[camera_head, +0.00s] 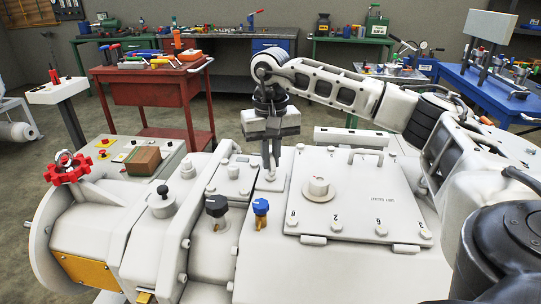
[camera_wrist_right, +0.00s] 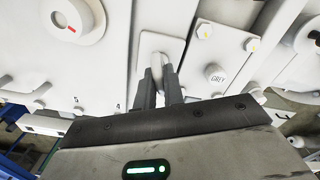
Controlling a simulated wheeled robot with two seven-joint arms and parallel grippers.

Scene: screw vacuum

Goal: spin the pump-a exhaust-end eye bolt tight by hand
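The pump-a exhaust-end eye bolt (camera_wrist_right: 158,60) is a pale ring on a small plate of the white pump housing. In the head view it shows low between my right fingertips (camera_head: 270,167), on the plate (camera_head: 271,180) left of the large cover. In the right wrist view my right fingers (camera_wrist_right: 163,72) stand close on both sides of the ring and appear shut on it. The fingers hide part of the ring, and its seating and thread are hidden. My left gripper is not in view.
The large cover (camera_head: 375,205) with a round knob (camera_head: 318,187) lies right of the bolt. A black-topped valve (camera_head: 216,206) and a blue-topped valve (camera_head: 261,207) stand in front. A red handwheel (camera_head: 68,167) is at far left. A red tool cart (camera_head: 150,90) stands behind.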

